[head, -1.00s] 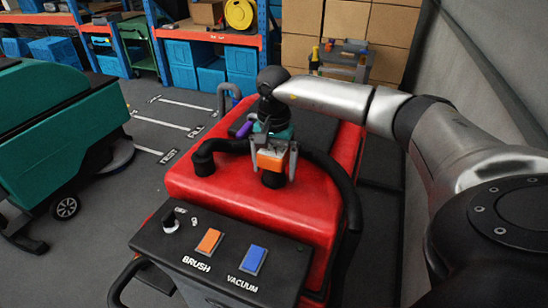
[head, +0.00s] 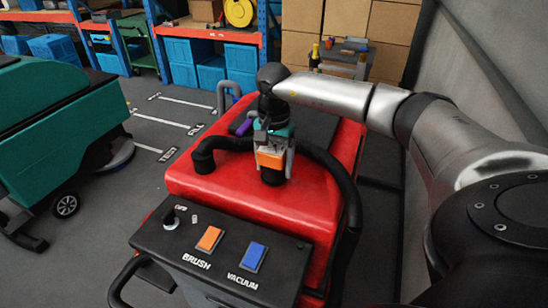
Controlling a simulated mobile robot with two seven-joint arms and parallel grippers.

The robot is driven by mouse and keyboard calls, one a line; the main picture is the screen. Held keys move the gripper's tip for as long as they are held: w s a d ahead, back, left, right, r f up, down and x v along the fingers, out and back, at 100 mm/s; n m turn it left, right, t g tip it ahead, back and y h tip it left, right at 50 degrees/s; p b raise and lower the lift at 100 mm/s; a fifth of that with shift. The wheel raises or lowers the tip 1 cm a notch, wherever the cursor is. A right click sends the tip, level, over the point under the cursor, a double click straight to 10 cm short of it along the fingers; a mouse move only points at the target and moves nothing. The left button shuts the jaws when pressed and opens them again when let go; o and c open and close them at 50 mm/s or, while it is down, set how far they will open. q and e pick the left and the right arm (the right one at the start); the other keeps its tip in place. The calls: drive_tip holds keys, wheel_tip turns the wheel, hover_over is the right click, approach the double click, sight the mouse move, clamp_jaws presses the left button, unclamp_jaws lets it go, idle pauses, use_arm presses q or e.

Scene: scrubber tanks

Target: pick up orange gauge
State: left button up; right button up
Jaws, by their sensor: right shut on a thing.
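The orange gauge (head: 269,160) is a small orange block above a black round base on top of the red scrubber tank (head: 210,185). My right gripper (head: 272,148) reaches in from the right and is shut on the orange gauge, with its fingers on either side of it. The gauge's underside sits at or just above the black base; I cannot tell whether they touch. My left gripper is not in view.
Black hoses (head: 335,170) curve around the gauge on the red tank. A black control panel (head: 215,250) with orange and blue switches is in front. A teal scrubber (head: 65,125) stands at left. Shelves with blue bins (head: 188,68) and cardboard boxes (head: 345,22) are behind. A grey wall is at right.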

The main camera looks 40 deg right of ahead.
drive_tip(key=shift+r, duration=0.15)
wheel_tip(320, 180, up, 23)
drive_tip(key=p, duration=0.4)
idle(0.6)
